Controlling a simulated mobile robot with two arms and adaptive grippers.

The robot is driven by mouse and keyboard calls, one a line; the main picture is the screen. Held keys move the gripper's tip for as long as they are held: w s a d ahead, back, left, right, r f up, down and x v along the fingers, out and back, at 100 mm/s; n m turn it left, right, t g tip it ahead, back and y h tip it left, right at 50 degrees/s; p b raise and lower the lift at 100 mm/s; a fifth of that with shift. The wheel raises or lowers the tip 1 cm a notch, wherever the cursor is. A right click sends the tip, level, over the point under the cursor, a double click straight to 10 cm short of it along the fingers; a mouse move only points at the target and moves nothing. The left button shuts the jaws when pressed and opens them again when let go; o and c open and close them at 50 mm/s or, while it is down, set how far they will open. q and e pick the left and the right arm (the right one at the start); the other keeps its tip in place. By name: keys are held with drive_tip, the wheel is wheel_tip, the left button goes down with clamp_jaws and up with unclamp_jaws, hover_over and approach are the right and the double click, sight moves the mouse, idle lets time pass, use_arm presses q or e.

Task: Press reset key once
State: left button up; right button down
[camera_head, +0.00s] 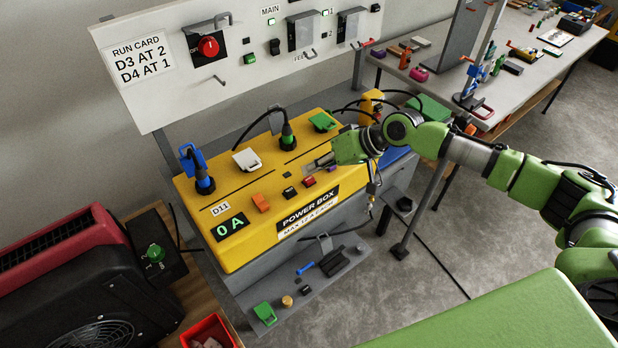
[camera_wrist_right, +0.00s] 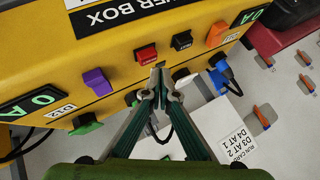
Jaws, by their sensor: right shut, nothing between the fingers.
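The yellow power box (camera_head: 236,257) has a row of keys on its sloped top. A red key (camera_head: 309,181) and a black key (camera_head: 290,192) sit side by side near its middle. They also show in the wrist view, the red key (camera_wrist_right: 146,54) and the black key (camera_wrist_right: 181,41); their small lettering is hard to read. My right gripper (camera_head: 312,165) is over the box top, just behind the red key. In the wrist view its closed fingertips (camera_wrist_right: 158,68) are empty and appear close to the red key; contact cannot be told. My left gripper is not in view.
An orange switch (camera_head: 261,202) and a purple switch (camera_head: 331,168) flank the keys. Plugs with cables, a blue one (camera_head: 204,182) and a green one (camera_head: 287,139), stand behind them. A white panel (camera_head: 150,95) rises at the back. A grey shelf (camera_head: 335,278) holds small parts below.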

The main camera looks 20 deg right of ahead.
sight(312, 179)
drive_tip(key=shift+f, duration=0.15)
idle(0.7)
drive_tip(key=shift+f, duration=0.3)
drive_tip(key=shift+f, duration=0.4)
idle(0.8)
drive_tip(key=shift+r+p, duration=0.65)
drive_tip(key=shift+r, duration=0.2)
drive_tip(key=shift+r, duration=0.1)
wheel_tip(312, 179, up, 5)
drive_tip(key=p, duration=0.4)
drive_tip(key=shift+p, duration=0.4)
